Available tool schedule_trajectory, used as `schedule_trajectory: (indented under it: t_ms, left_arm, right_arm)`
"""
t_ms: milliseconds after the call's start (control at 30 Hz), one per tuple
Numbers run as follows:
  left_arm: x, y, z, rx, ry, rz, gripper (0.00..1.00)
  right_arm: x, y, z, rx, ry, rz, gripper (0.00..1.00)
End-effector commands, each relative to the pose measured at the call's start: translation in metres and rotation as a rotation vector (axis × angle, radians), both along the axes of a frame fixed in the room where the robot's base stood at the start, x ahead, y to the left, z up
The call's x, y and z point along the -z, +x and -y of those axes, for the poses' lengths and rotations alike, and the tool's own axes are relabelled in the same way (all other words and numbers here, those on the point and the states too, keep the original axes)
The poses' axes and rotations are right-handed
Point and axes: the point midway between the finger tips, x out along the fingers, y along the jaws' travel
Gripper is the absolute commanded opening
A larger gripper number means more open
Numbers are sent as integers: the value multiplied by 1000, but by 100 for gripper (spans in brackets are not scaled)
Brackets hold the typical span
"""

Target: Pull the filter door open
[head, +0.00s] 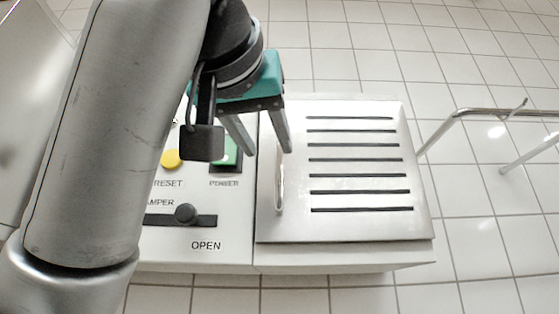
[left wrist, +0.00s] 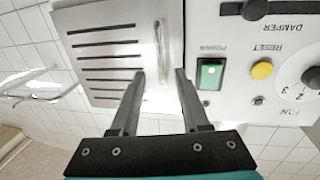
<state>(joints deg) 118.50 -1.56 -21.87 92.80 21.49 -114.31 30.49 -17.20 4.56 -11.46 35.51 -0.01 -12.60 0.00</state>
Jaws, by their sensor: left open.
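The filter door (head: 360,225) is a brushed metal panel with several dark horizontal slots, at the middle right of the head view; it looks shut, flush with the unit. Its bar handle (head: 279,187) runs along the door's left edge. My left gripper (head: 269,151) is open and empty at the handle's far end. In the left wrist view the door (left wrist: 148,85) is at the upper left, and the handle (left wrist: 160,45) lines up with the gap between the fingers (left wrist: 159,74). I cannot tell how far the fingertips are from the handle. My right gripper is out of view.
Left of the door is a white control panel (head: 225,225) with a green power switch (left wrist: 210,74), a yellow reset button (head: 172,158), a damper slider (head: 186,214) and a fan knob (left wrist: 312,78). A metal rail (head: 480,113) stands at the right.

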Motion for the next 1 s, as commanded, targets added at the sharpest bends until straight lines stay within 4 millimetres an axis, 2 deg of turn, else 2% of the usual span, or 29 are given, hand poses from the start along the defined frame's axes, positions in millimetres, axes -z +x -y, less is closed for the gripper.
schedule_trajectory:
  t_ms: [33,133,300,500,667,933,1000]
  left_arm:
    - [-3,9,2,2,1,-5,46]
    - [-2,23,5,2,0,-5,46]
    - [-1,58,11,-2,1,-5,46]
    - [-1,85,16,-2,0,-3,46]
    - [0,93,18,-1,1,0,46]
    - [1,94,18,-1,1,0,46]
    - [1,94,18,-1,1,0,38]
  right_arm:
    - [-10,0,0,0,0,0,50]
    - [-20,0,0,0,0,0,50]
    - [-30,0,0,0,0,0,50]
    - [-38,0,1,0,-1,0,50]
    - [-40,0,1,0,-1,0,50]
    - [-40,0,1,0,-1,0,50]
    - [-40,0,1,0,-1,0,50]
